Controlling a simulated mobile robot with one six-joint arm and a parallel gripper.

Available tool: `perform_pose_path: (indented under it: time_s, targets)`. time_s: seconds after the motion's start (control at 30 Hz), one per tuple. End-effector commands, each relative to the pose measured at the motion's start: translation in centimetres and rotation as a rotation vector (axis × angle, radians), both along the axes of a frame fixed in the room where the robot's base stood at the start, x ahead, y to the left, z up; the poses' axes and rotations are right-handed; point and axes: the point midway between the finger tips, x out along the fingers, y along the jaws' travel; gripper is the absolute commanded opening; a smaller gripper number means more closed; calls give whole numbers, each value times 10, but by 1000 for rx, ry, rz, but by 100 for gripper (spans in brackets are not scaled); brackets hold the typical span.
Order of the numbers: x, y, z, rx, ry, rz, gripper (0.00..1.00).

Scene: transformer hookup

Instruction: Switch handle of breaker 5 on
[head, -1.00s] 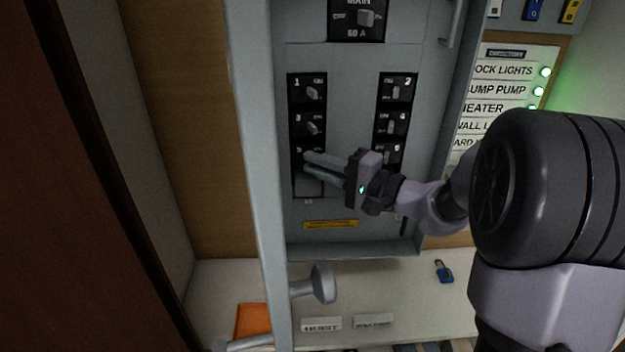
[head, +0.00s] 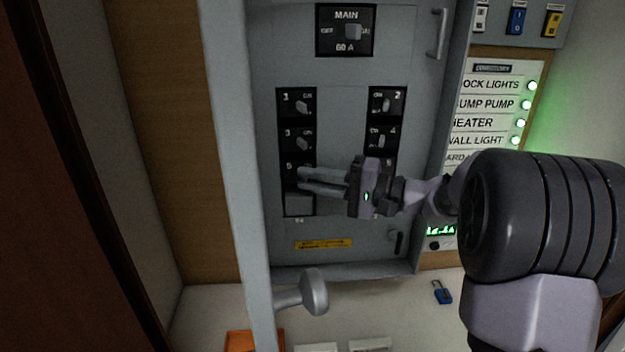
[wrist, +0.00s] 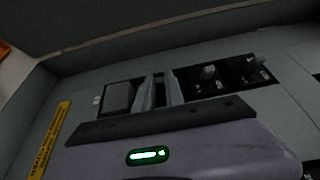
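Breaker 5 (head: 289,176) is the black breaker below breaker 3 in the left column of the grey panel; its number shows, but its handle is hidden by my fingers in the head view. My gripper (head: 302,180) reaches in from the right with its fingertips at the front of breaker 5. In the wrist view, the two fingers of my gripper (wrist: 159,90) stand a little apart, with a narrow dark gap between them over the breaker row. I cannot make out the handle in that gap or its on/off position.
Breaker 3 (head: 298,139) and breaker 1 (head: 297,102) sit above. Breakers 2 (head: 387,101) and 4 (head: 383,137) are to the right. A plain grey cover (head: 299,204) lies below breaker 5. The open door's knob (head: 314,291) juts out at lower left. Green lamps (head: 532,86) glow at right.

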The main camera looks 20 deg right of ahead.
Motion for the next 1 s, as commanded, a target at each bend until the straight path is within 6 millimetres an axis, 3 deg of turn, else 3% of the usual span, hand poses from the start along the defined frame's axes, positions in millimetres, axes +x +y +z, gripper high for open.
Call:
perform_pose_path:
  time_s: [0.03, 0.1, 0.4, 0.53, 1.0]
  targets:
    - [0, 0, 2, 1, -3, 0, 22]
    - [0, 0, 2, 1, -3, 0, 36]
    - [0, 0, 1, 1, -2, -1, 36]
    - [-6, -10, 1, 1, -1, -3, 36]
    - [-79, -113, 3, 1, -2, -5, 36]
